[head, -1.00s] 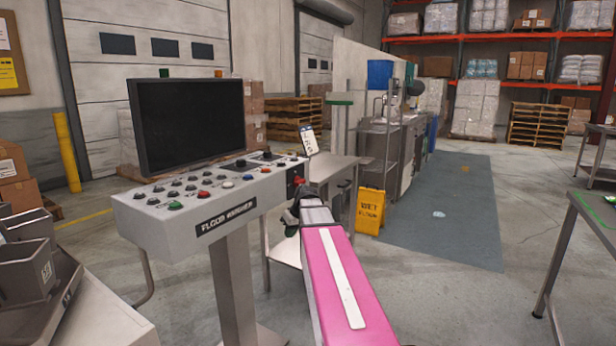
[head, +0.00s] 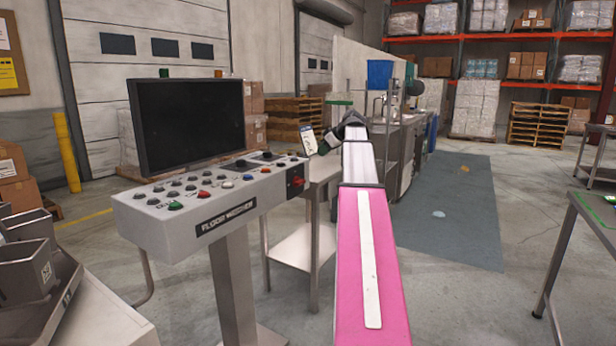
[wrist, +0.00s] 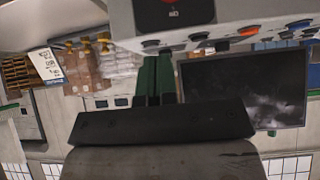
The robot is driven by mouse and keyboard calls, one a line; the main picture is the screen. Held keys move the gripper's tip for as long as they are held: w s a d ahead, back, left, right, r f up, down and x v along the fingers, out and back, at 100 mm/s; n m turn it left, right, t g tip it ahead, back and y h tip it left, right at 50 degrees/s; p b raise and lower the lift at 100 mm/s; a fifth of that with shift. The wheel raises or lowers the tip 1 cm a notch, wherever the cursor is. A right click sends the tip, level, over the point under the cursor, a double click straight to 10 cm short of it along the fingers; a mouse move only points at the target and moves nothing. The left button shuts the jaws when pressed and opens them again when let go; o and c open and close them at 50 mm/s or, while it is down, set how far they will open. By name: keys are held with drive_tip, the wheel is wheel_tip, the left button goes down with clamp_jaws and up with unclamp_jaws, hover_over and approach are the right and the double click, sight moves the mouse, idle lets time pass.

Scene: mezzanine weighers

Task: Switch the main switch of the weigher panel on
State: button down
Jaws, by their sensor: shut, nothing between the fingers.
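The weigher panel (head: 160,212) is a grey console on a post, left of centre in the head view. It has several coloured buttons and a black monitor (head: 190,122). Its main switch (head: 296,182) is a red knob on a dark plate at the right end. The knob also shows, cut off by the top edge, in the wrist view (wrist: 172,12); its setting cannot be told. My gripper (head: 325,147) is above and right of the switch, apart from it. In the wrist view its green fingers (wrist: 155,82) are together and empty, below the knob.
A white tag (head: 308,140) stands behind the panel's right end. A steel table (head: 305,250) is close behind the panel. Grey bins (head: 28,250) are at the left, and another table (head: 590,215) is at the right.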

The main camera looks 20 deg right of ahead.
drive_tip(key=shift+w+f, duration=0.1)
approach(301, 179)
drive_tip(key=w+a, duration=0.2)
drive_tip(key=w, duration=0.1)
wheel_tip(301, 179, down, 4)
drive_tip(key=shift+s+a+r, duration=0.1)
drive_tip(key=shift+a+r, duration=0.05)
drive_tip(key=shift+r, duration=0.05)
drive_tip(key=shift+f, duration=0.5)
